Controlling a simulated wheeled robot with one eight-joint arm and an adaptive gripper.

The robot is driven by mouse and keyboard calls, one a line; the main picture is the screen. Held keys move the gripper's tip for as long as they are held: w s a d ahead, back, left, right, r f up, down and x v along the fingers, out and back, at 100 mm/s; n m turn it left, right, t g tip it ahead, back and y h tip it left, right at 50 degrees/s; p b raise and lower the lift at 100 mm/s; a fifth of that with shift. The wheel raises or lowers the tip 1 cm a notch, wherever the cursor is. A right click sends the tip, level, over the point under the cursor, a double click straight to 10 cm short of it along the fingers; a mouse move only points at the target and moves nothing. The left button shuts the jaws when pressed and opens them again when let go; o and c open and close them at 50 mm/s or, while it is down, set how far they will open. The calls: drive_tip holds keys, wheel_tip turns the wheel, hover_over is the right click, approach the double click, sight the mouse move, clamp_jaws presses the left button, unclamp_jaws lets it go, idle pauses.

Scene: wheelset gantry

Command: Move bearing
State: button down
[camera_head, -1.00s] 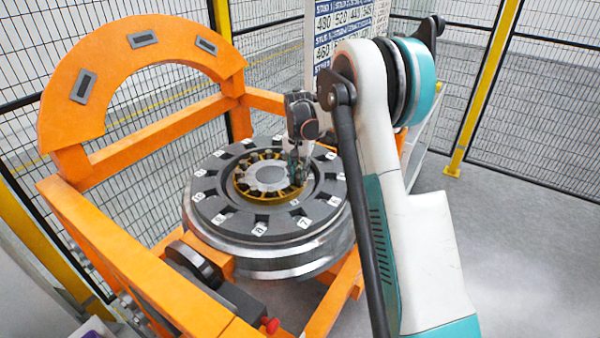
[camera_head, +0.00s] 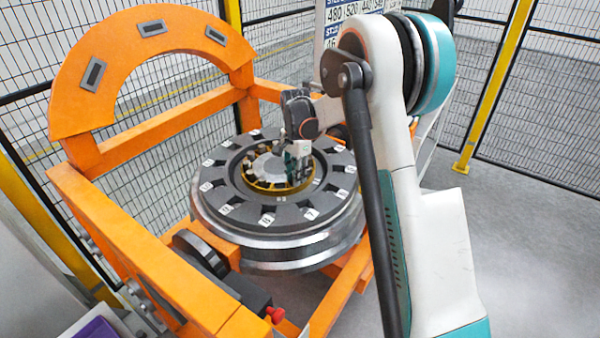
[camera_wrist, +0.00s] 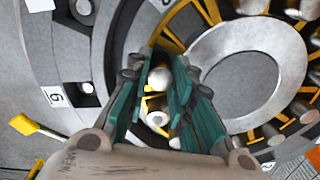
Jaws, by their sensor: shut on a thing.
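The wheelset (camera_head: 277,240) lies flat in an orange frame, with a dark numbered ring (camera_head: 235,205) on top. In its centre is a bearing with a yellow cage (camera_head: 262,186) and small rollers around a grey hub disc (camera_wrist: 248,72). My gripper (camera_head: 298,166) reaches down over the right part of this bearing. In the wrist view its teal fingers (camera_wrist: 160,98) are close together, shut on a small silver metal bearing piece (camera_wrist: 158,78) between them. The fingers hide part of it, and I cannot tell whether it is clear of the cage.
The orange frame (camera_head: 150,270) surrounds the wheelset, with a tall arched plate (camera_head: 95,75) behind left. A red knob (camera_head: 275,314) is at the front. Black mesh fencing with yellow posts (camera_head: 495,85) encloses the area. Open floor (camera_head: 530,250) lies to the right.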

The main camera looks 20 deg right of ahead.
sight(266, 179)
drive_tip(key=shift+s+a+m, duration=0.15)
drive_tip(key=shift+a+m, duration=1.5)
drive_tip(key=shift+m, duration=0.05)
drive_tip(key=shift+w+a+m, duration=0.25)
drive_tip(key=shift+a+m, duration=0.65)
drive_tip(key=shift+m, duration=0.05)
drive_tip(key=shift+w+a+m, duration=0.2)
drive_tip(key=shift+a+m, duration=0.65)
drive_tip(key=shift+m, duration=0.1)
drive_tip(key=shift+w+a+m, duration=0.4)
drive_tip(key=shift+a+m, duration=0.3)
drive_tip(key=shift+m, duration=0.15)
drive_tip(key=shift+w+a+m, duration=0.4)
drive_tip(key=shift+a+m, duration=0.25)
drive_tip(key=shift+m, duration=0.2)
drive_tip(key=shift+w+a+m, duration=1)
drive_tip(key=shift+w+m, duration=0.1)
drive_tip(key=shift+m, duration=0.5)
drive_tip(key=c, duration=1.4)
unclamp_jaws()
drive_tip(key=shift+o, duration=0.2)
